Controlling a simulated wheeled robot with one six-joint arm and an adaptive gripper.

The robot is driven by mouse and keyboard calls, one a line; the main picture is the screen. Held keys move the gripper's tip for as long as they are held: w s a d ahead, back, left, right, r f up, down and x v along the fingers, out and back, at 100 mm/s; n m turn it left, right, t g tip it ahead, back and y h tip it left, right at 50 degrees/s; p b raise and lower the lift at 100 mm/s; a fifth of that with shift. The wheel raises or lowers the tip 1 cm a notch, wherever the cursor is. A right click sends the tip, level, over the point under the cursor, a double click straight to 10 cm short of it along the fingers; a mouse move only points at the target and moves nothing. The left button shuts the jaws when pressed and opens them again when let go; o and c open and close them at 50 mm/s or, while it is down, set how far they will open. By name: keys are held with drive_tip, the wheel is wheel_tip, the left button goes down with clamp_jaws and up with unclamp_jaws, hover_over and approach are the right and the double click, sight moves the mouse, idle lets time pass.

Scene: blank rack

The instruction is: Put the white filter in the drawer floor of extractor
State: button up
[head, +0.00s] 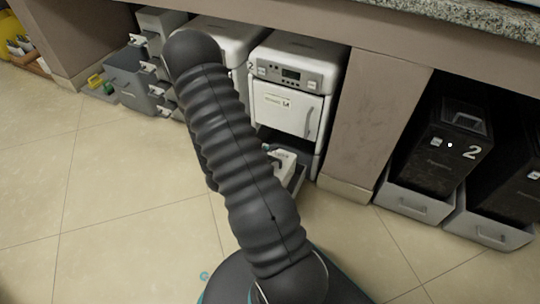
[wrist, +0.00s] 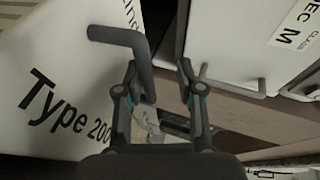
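In the wrist view a white box-like thing (wrist: 45,75) marked "Type 200" with a dark bent handle (wrist: 120,38) fills the left; it looks like the filter. My gripper (wrist: 158,75) is open, its fingers apart. The handle's end lies beside the left finger, and the right finger stands clear of it. In the head view the extractor (head: 297,75) is a white unit with a front panel and a closed door. Below the door a small white thing (head: 285,160) shows at an open grey drawer (head: 298,180). My arm hides part of this, and my gripper is hidden there.
A second white unit (head: 225,38) stands left of the extractor, partly behind my arm. Tiled floor is free at front left.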

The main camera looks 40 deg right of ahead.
drive_tip(key=v, duration=0.4)
drive_tip(key=p+v, duration=0.1)
drive_tip(key=v, duration=0.3)
drive_tip(key=p+v, duration=0.1)
drive_tip(key=v, duration=0.3)
drive_tip(key=shift+d+r, duration=0.1)
drive_tip(key=shift+r, duration=0.35)
drive_tip(key=s+a+r+m+g+y, duration=0.2)
drive_tip(key=s+r+m+y, duration=0.15)
drive_tip(key=r+m, duration=0.6)
drive_tip(key=s+a+r+m+g+y, duration=0.1)
drive_tip(key=s+a+r+m+y, duration=0.2)
drive_tip(key=r+m, duration=0.65)
drive_tip(key=s+a+r+m+t+y, duration=0.3)
drive_tip(key=a+r+m+y, duration=0.1)
drive_tip(key=m, duration=0.5)
drive_tip(key=s+a+r+m+t+y, duration=0.3)
drive_tip(key=a+r+m, duration=0.4)
drive_tip(key=m, duration=0.3)
drive_tip(key=shift+s+a+r+t+y, duration=0.2)
drive_tip(key=shift+a+t+y, duration=0.15)
drive_tip(key=shift+a+t, duration=0.35)
drive_tip(key=shift+d, duration=0.15)
drive_tip(key=shift+c, duration=0.2)
